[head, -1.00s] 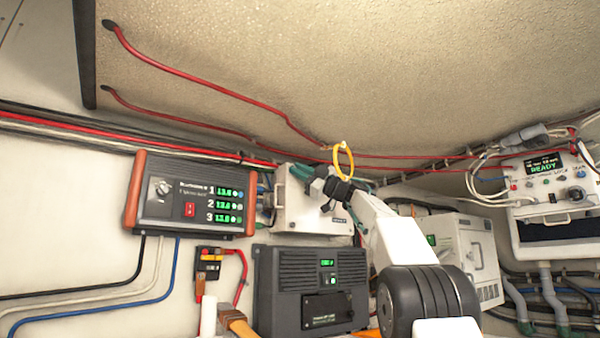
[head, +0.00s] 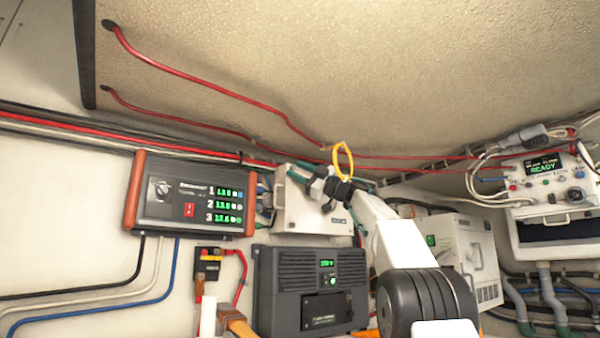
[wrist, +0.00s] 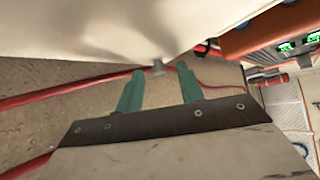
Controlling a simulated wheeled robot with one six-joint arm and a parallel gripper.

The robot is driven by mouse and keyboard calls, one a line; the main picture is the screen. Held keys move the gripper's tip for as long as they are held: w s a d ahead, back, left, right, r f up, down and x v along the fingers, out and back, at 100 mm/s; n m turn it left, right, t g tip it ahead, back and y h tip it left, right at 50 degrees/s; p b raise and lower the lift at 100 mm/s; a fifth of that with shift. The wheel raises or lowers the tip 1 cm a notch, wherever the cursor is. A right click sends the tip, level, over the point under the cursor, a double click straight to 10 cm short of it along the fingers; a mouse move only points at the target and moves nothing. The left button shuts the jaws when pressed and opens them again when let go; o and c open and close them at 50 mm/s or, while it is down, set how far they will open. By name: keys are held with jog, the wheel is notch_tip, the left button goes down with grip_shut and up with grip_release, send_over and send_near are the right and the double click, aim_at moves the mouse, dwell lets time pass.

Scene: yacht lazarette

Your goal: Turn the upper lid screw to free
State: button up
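The white box (head: 297,217) with the lid is on the wall, partly behind my arm. My gripper (head: 296,174) is at its upper edge in the head view, with green fingers. In the wrist view, the two green fingers of my gripper (wrist: 155,76) are spread apart. A small grey screw (wrist: 158,66) sticks out from the white surface and lies near the fingertips, between them in the picture. Both fingers look clear of it. Which lid screw this is cannot be told. In the head view the screw is hidden.
Red cables (head: 210,87) run along the ceiling just above my gripper. A yellow ring (head: 343,160) shows above my wrist. A grey unit with orange ends (head: 160,228) is to the left, a dark charger-like box (head: 300,290) below, a white cabinet (head: 462,245) to the right.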

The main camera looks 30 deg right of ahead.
jog(key=v, duration=0.7)
jog(key=shift+s+d, duration=0.2)
jog(key=shift+s, duration=0.05)
jog(key=shift+f, duration=0.15)
